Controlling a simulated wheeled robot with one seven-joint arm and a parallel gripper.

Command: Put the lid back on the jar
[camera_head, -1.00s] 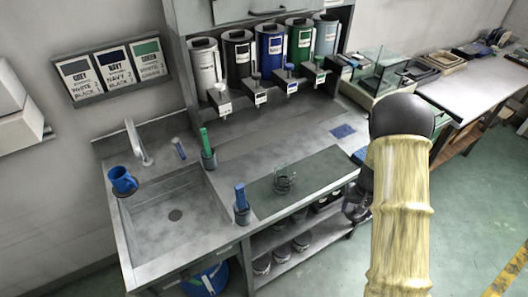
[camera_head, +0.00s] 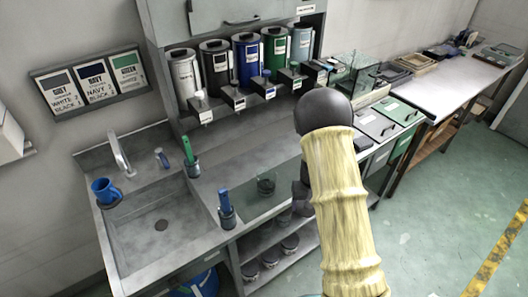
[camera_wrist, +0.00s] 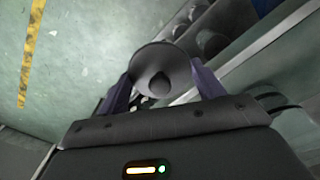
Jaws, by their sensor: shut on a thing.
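A small clear glass jar (camera_head: 266,183) stands upright on the dark green mat (camera_head: 250,202) on the counter, with its top seemingly uncovered. In the wrist view my gripper (camera_wrist: 163,85) is shut on a round grey lid (camera_wrist: 160,60) with a dark knob, one finger on each side. In the head view my gripper (camera_head: 302,192) is a dark shape just right of the jar, near the counter's front edge and largely covered by my arm. The lid cannot be made out there.
A blue brush in a holder (camera_head: 226,210) stands left of the mat, with a green one (camera_head: 191,160) farther back. The sink (camera_head: 160,228) is at left. Dispensers (camera_head: 248,65) line the back. Several lidded jars (camera_head: 270,258) sit on the shelf below.

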